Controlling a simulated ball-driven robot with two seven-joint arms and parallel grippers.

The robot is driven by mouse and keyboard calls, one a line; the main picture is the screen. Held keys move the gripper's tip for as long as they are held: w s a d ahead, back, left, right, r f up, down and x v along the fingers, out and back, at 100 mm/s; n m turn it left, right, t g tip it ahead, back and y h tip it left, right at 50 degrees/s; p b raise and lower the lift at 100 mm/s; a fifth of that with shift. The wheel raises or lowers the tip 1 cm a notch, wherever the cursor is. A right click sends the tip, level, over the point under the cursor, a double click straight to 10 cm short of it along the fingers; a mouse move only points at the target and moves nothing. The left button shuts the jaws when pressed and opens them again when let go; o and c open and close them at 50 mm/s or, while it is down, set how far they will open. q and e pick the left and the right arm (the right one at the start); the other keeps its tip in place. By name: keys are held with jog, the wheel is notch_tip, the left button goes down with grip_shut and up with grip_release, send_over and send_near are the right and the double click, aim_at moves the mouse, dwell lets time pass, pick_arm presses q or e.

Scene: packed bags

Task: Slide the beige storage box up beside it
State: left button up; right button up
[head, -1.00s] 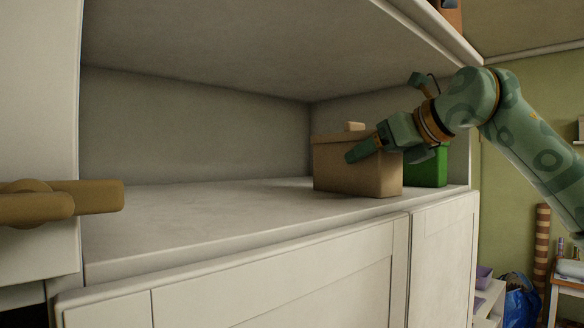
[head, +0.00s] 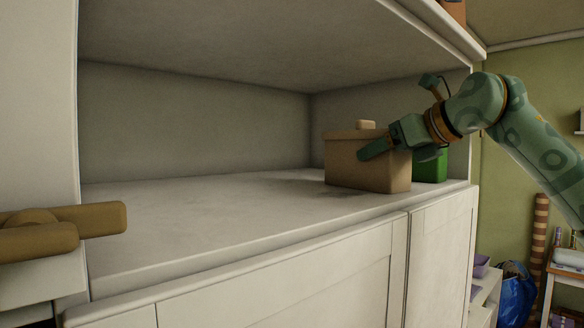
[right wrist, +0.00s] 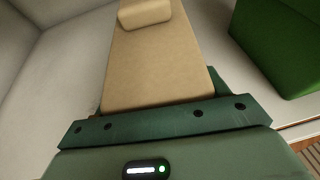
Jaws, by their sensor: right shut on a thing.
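The beige storage box (head: 366,165), with a small block-shaped knob (head: 366,125) on its lid, stands upright on the white shelf. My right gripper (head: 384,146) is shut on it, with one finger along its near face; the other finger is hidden. The box fills the middle of the right wrist view (right wrist: 155,65). A green box (head: 432,167) stands just to its right, partly hidden by the beige box and my gripper. In the right wrist view, a narrow gap separates the beige box from the green box (right wrist: 280,45). My left gripper is not in view.
The shelf (head: 200,210) is bare left of the beige box. The shelf board above (head: 240,45) and the side wall at right bound the space. A brown handle-like piece (head: 95,218) juts in at far left. A blue bag (head: 516,295) stands below right.

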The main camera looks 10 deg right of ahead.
jog(key=shift+w+d+r+p, duration=0.1)
jog(key=shift+w+d+p, duration=0.4)
jog(key=shift+d+p, duration=0.3)
jog(key=shift+w+d+p, duration=0.5)
jog(key=shift+d+p, duration=0.2)
jog(key=shift+d, duration=0.05)
jog(key=shift+w+d+p, duration=0.3)
jog(key=shift+d+p, duration=0.1)
jog(key=shift+d, duration=0.1)
jog(key=o, duration=0.8)
jog(key=shift+o, duration=0.2)
jog(key=shift+s, duration=0.1)
